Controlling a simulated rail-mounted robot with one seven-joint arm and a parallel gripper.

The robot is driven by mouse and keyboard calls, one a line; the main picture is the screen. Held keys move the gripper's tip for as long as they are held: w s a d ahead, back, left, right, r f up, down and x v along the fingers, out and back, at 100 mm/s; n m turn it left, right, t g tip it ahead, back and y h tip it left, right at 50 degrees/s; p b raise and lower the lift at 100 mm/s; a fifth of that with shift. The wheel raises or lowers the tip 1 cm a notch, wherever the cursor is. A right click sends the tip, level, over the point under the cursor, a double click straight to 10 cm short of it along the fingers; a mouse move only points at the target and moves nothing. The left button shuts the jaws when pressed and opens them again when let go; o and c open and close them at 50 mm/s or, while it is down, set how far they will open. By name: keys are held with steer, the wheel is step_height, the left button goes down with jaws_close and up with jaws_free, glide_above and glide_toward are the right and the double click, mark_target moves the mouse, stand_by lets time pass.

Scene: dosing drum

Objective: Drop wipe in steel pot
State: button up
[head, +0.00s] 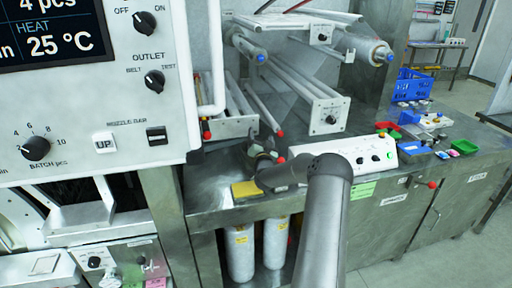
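My arm reaches from the bottom of the head view to the steel worktop, and my gripper (265,138) is at its far end, over the worktop by the roller machine. The gripper is small and dark here, and I cannot tell whether its fingers are apart or hold anything. A flat yellow piece (245,190) lies on the worktop's front edge, just left of my arm; I cannot tell whether it is the wipe. I cannot make out a steel pot in this view.
A control panel with knobs (95,90) fills the upper left. A roller machine (300,85) stands behind my gripper, and a white switch box (350,152) is to its right. Small coloured trays and a blue basket (412,85) are farther right. White cylinders (239,250) stand below.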

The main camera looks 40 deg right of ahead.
steer(key=shift+r, duration=0.1)
steer(key=s+a+r+b, duration=0.5)
steer(key=s+a+r, duration=0.2)
steer(key=s+r, duration=0.5)
steer(key=shift+a+r+b, duration=0.15)
steer(key=shift+r+b, duration=0.2)
steer(key=shift+r, duration=0.05)
